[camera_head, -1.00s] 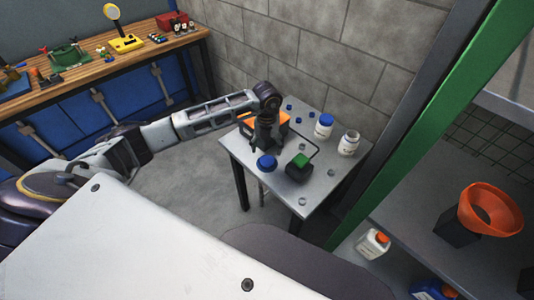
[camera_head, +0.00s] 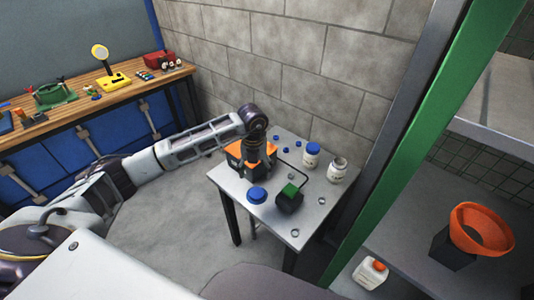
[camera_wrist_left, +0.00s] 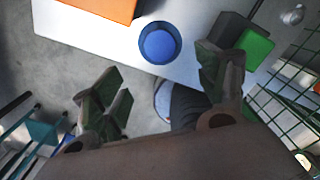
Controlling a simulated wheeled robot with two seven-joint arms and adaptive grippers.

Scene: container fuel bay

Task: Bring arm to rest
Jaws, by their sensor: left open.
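My left arm (camera_head: 200,143) reaches in from the left, over the small metal table (camera_head: 225,180). My left gripper (camera_head: 252,174) hangs pointing down there, in front of an orange and dark box. In the left wrist view the two fingers of the left gripper (camera_wrist_left: 165,85) are spread wide with nothing between them. A round blue cap or lid (camera_wrist_left: 159,43) lies just beyond the fingers, and a dark block with a green top (camera_wrist_left: 258,45) is beside the right finger. My right gripper is not in view.
The table also holds the orange box (camera_head: 234,149), a blue-lidded jar (camera_head: 311,157), an open white jar (camera_head: 337,170) and small blue and metal pieces. A green post (camera_head: 410,145) and shelves with an orange funnel (camera_head: 482,229) stand right. A wooden workbench (camera_head: 60,118) is at left.

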